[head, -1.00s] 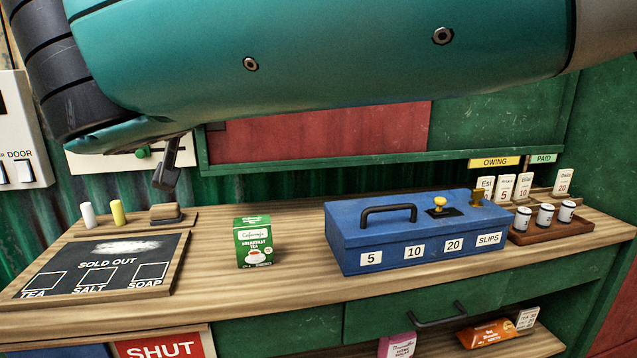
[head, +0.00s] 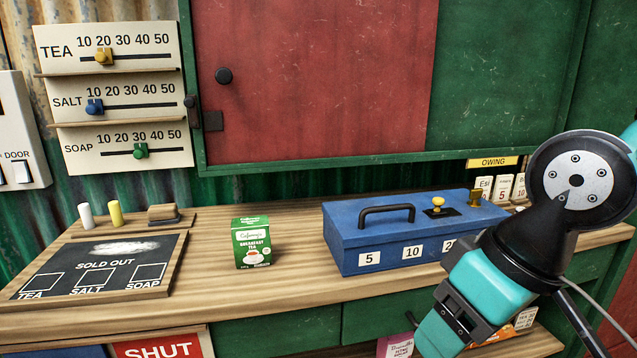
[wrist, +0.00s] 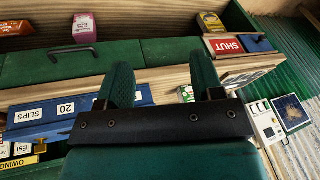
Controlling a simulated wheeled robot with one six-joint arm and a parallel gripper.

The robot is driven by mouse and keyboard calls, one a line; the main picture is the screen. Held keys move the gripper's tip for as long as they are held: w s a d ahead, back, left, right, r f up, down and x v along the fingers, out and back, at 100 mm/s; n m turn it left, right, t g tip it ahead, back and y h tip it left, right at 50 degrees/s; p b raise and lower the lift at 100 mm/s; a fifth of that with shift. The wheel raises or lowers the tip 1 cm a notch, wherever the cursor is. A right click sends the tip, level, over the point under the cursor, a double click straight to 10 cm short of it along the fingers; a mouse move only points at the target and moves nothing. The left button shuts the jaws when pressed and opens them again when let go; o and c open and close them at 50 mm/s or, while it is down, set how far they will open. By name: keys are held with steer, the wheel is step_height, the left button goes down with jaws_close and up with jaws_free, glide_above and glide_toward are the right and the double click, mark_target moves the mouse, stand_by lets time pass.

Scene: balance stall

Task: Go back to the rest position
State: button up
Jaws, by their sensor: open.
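My gripper (wrist: 162,76) shows in the wrist view as two teal fingers spread apart, with nothing between them. In the head view my arm (head: 485,285) hangs at the right, in front of the right part of the blue cash box (head: 350,240). The gripper's fingertips cannot be made out there. The box also shows in the wrist view (wrist: 30,133), beyond the fingers on the left.
A green tea box (head: 251,243) stands on the wooden counter (head: 215,290). A sold-out board (head: 105,262) lies at the left, with chalks (head: 116,213) behind it. Price sliders (head: 115,95) and a red panel (head: 310,80) are on the wall. Shelf goods sit below.

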steer(key=s+d+f+g, duration=0.1)
steer(key=s, duration=0.3)
step_height(320, 180, up, 13)
steer(key=s+p, duration=0.1)
steer(key=p, duration=1.2)
steer(key=shift+d+r+n+g, duration=0.15)
steer(key=shift+r+n+g, duration=0.05)
steer(key=shift+n+g, duration=0.1)
